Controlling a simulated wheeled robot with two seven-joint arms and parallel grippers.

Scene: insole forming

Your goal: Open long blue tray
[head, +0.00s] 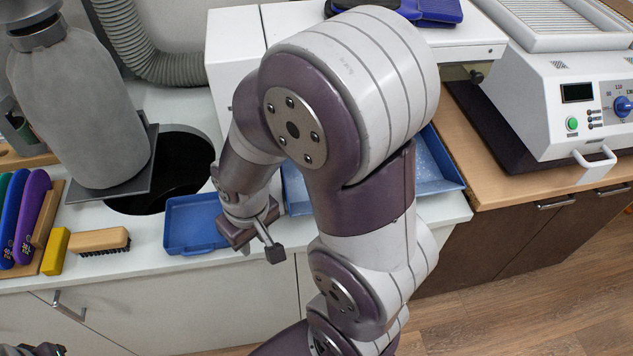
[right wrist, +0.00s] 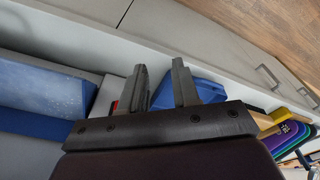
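The long blue tray (head: 437,165) lies on the white counter, its middle hidden behind my right arm. In the right wrist view the long tray (right wrist: 40,92) is at the left, beside the fingers. My right gripper (head: 261,247) is at the counter's front edge, between the small blue tray and the left end of the long tray. In the right wrist view its two fingers (right wrist: 160,82) are apart with nothing held between them. My left gripper (head: 32,350) barely shows at the bottom left corner; its fingers cannot be made out.
A smaller blue tray (head: 190,225) sits just left of my right gripper. A wooden brush (head: 98,240), a yellow block (head: 55,251) and coloured insoles (head: 30,215) are farther left. A round dark opening (head: 180,165) is behind the small tray. A white machine (head: 560,100) stands right.

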